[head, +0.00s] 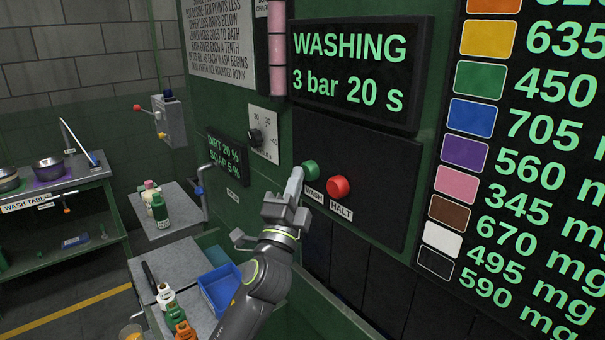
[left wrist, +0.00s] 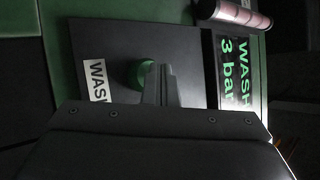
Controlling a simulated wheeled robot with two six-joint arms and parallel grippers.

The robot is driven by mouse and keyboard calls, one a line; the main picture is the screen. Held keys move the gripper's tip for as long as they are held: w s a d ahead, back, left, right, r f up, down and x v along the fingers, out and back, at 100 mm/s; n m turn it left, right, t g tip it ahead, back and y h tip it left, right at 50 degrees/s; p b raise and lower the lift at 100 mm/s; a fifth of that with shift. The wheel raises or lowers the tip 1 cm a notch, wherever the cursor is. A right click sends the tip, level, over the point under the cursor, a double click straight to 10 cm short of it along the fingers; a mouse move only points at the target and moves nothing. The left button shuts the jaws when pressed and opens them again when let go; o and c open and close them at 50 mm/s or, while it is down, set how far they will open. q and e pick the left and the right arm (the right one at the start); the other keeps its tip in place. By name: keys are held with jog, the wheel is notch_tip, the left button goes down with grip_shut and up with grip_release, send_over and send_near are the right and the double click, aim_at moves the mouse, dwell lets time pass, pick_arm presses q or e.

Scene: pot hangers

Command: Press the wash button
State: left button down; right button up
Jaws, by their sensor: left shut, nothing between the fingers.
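The green wash button (head: 311,170) sits on a black panel above a "WASH" label (head: 313,193). The red halt button (head: 339,187) is just to its right. My left gripper (head: 295,178) is shut and empty, its fingertips at the left edge of the green button. In the left wrist view the green button (left wrist: 141,75) shows partly behind my left gripper's fingers (left wrist: 160,80). Whether the tips touch the button cannot be told. The display (head: 350,75) above reads "WASHING 3 bar 20 s". My right gripper is not in view.
A dial (head: 256,137) and a small display (head: 228,160) reading dirt and soap are left of the panel. Bottles (head: 160,209) stand on a grey shelf. A blue bin (head: 220,288) lies below my arm. A colour chart (head: 500,170) fills the right side.

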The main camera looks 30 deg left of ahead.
pick_arm(q)
jog(key=shift+s, duration=0.1)
jog(key=shift+s+a, duration=0.35)
jog(key=shift+s, duration=0.35)
jog(key=s, duration=0.1)
jog(key=s+a, duration=0.1)
jog(key=s, duration=0.1)
jog(key=s+a, duration=0.1)
jog(key=shift+s, duration=0.3)
dwell(0.8)
